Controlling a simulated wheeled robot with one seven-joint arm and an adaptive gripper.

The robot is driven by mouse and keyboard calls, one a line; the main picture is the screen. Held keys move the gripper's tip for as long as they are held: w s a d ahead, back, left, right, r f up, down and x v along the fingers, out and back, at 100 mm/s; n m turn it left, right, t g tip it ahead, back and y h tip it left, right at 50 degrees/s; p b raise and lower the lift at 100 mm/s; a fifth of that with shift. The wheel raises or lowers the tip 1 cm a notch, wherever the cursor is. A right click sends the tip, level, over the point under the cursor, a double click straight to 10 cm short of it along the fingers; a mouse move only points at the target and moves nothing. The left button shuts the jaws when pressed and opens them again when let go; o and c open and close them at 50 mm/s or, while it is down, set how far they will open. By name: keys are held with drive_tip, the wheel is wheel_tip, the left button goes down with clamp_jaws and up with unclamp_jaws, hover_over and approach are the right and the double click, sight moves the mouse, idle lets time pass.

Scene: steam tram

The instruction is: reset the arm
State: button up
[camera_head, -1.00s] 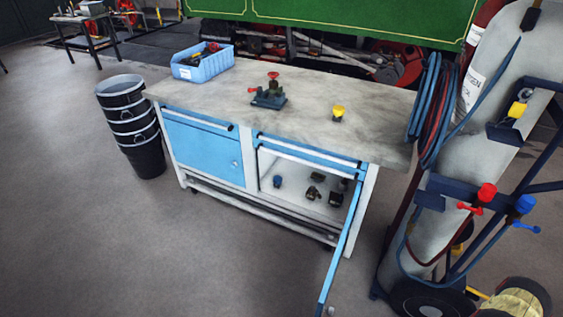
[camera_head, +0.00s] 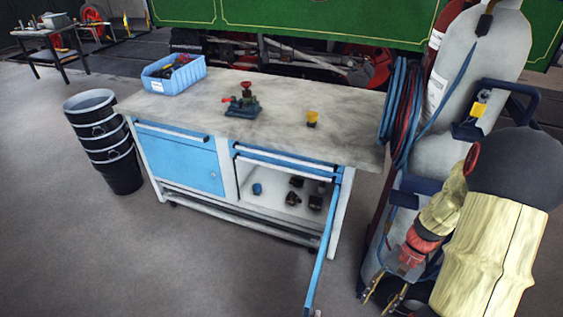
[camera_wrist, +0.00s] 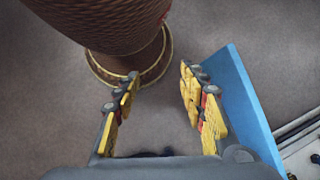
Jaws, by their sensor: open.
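My gripper (camera_head: 383,296) is at the lower right of the head view, low in front of the gas cylinders and right of the open blue cabinet door (camera_head: 325,250). My yellow-covered arm reaches down to it from the right. In the wrist view my gripper (camera_wrist: 158,92) has its two yellow-padded fingers spread apart, with only grey floor between them. The blue door (camera_wrist: 242,95) stands close beside the right finger there. The gripper holds nothing.
Several small parts lie in the open cabinet. Gas cylinders (camera_head: 450,110) stand at right, stacked black buckets (camera_head: 104,140) at left. Front-left floor is clear.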

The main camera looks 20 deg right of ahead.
drive_tip(key=a+r+n+t+h+p, duration=0.1)
drive_tip(key=a+r+n+t+h, duration=0.1)
drive_tip(key=a+r, duration=0.4)
drive_tip(key=a+r+n+t+h+p, duration=0.1)
drive_tip(key=a+r+n, duration=0.4)
drive_tip(key=r, duration=1)
drive_tip(key=a+r+n+t+h+p, duration=0.1)
drive_tip(key=a+r+t, duration=0.4)
drive_tip(key=r, duration=0.6)
drive_tip(key=a+n+h, duration=0.1)
drive_tip(key=a+n, duration=0.1)
drive_tip(key=shift+w+n+h, duration=0.3)
drive_tip(key=shift+w+h, duration=0.05)
drive_tip(key=shift+h, duration=0.05)
